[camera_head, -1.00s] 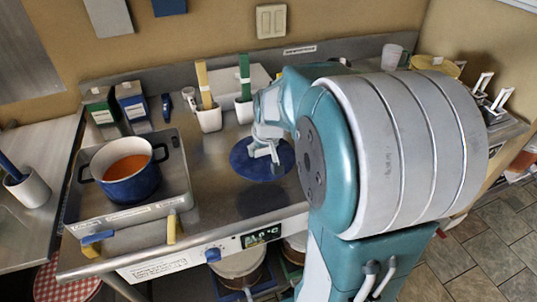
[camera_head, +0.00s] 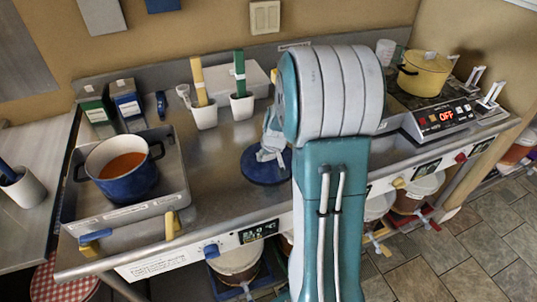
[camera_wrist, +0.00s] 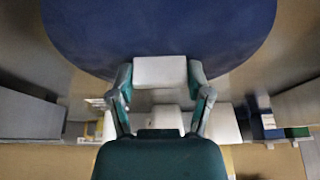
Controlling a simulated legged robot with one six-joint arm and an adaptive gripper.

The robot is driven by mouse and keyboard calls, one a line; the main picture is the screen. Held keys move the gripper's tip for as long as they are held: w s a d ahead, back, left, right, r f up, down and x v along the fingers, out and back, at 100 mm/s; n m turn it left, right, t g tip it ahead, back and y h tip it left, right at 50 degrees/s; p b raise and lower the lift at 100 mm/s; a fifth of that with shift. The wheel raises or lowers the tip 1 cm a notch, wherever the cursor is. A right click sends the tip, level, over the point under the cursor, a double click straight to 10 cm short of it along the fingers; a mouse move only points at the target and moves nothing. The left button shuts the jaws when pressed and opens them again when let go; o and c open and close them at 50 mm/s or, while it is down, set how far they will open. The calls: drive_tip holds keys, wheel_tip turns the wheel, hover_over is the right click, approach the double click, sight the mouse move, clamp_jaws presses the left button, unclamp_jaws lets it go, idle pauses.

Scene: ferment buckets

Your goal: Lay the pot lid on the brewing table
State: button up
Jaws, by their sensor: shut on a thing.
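The pot lid (camera_head: 256,172) is a round, flat, dark blue disc over the middle of the metal brewing table (camera_head: 215,165). My gripper (camera_head: 271,150) is above the lid and shut on it, partly hidden by my arm. In the wrist view the lid (camera_wrist: 160,25) fills the top of the picture, and my gripper's fingers (camera_wrist: 160,75) close around a pale block at its edge. The lid looks level and very close to the table top; I cannot tell if it touches. The blue pot (camera_head: 128,185), uncovered with orange liquid, stands in a tray on the left.
Two white cups (camera_head: 203,115) (camera_head: 242,105) with yellow and green handles stand behind the lid. A yellow pot (camera_head: 423,78) sits on a hot plate reading OFF (camera_head: 445,117). Blue and green boxes (camera_head: 127,103) stand back left. Bare table lies left of the lid.

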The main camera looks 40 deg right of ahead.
drive_tip(key=o, duration=1.2)
drive_tip(key=shift+d+f, duration=0.1)
drive_tip(key=v, duration=1.2)
drive_tip(key=s+a+r+n, duration=0.1)
drive_tip(key=s+a+r, duration=0.1)
drive_tip(key=s+a, duration=0.3)
drive_tip(key=s+a+r+n, duration=0.1)
drive_tip(key=s+a+r, duration=0.2)
drive_tip(key=s+a, duration=0.3)
drive_tip(key=s+a+r+t+y, duration=0.1)
drive_tip(key=s+a+r, duration=0.2)
drive_tip(key=a, duration=0.7)
drive_tip(key=s, duration=0.2)
drive_tip(key=shift+s+n, duration=0.3)
drive_tip(key=shift+n, duration=0.1)
